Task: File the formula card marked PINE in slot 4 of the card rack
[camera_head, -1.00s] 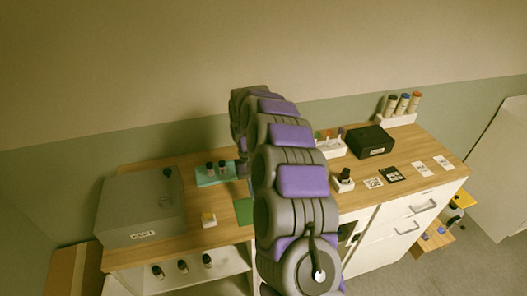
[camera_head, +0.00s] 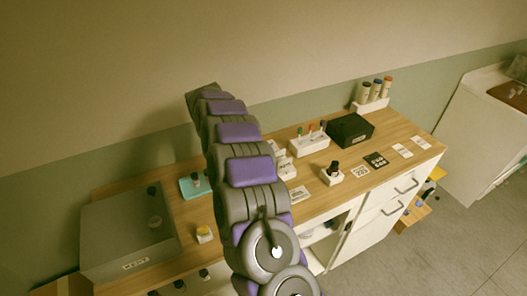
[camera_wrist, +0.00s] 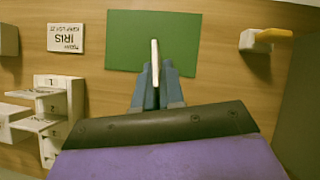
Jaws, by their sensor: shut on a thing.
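My gripper (camera_wrist: 156,84) is shut on a thin white card (camera_wrist: 155,55), seen edge-on in the wrist view, above a green mat (camera_wrist: 120,40). No marking on the card can be read from this angle. A white stepped piece with number labels (camera_wrist: 64,84), seemingly the card rack, stands to the left of my gripper. Its slot 4 cannot be made out. A flat card marked IRIS (camera_wrist: 66,38) lies on the wood above it. In the head view my arm hides the gripper and the held card.
A black box (camera_head: 350,128), a white vial holder (camera_head: 309,145) and a dark bottle (camera_head: 334,168) stand to the right.

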